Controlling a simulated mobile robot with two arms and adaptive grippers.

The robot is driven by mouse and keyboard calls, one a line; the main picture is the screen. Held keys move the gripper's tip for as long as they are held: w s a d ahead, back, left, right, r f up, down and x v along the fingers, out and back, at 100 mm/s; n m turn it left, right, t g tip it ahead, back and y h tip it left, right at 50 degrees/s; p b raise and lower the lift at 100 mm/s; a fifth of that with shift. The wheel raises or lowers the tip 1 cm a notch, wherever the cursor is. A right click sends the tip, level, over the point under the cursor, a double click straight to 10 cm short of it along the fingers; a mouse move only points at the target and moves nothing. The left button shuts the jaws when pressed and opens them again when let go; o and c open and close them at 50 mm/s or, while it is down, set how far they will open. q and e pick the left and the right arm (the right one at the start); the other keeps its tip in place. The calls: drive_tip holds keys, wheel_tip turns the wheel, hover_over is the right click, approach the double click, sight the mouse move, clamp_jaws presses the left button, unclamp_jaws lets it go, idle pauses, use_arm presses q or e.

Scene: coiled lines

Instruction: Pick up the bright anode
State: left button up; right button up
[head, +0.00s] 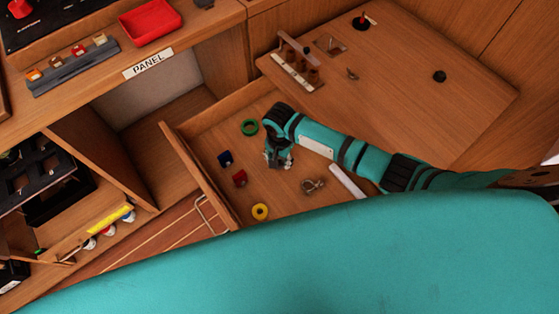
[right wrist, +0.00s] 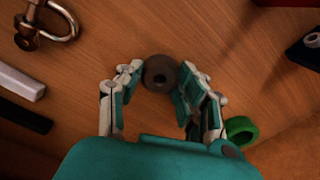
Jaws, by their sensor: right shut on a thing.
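My right gripper (head: 278,158) reaches down into the open drawer (head: 200,178), its arm coming in from the right. In the right wrist view its fingers (right wrist: 160,88) are shut on a round dark grey-brown piece (right wrist: 159,62) with a hole in its middle. The piece sits between the fingertips, over the wooden drawer floor. It looks dull rather than bright, and I cannot tell whether it is the bright anode. In the head view the gripper hides it. My left gripper is not in view.
A wooden top (head: 430,110) stands behind.

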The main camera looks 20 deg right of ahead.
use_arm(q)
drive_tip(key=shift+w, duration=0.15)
use_arm(e)
clamp_jaws()
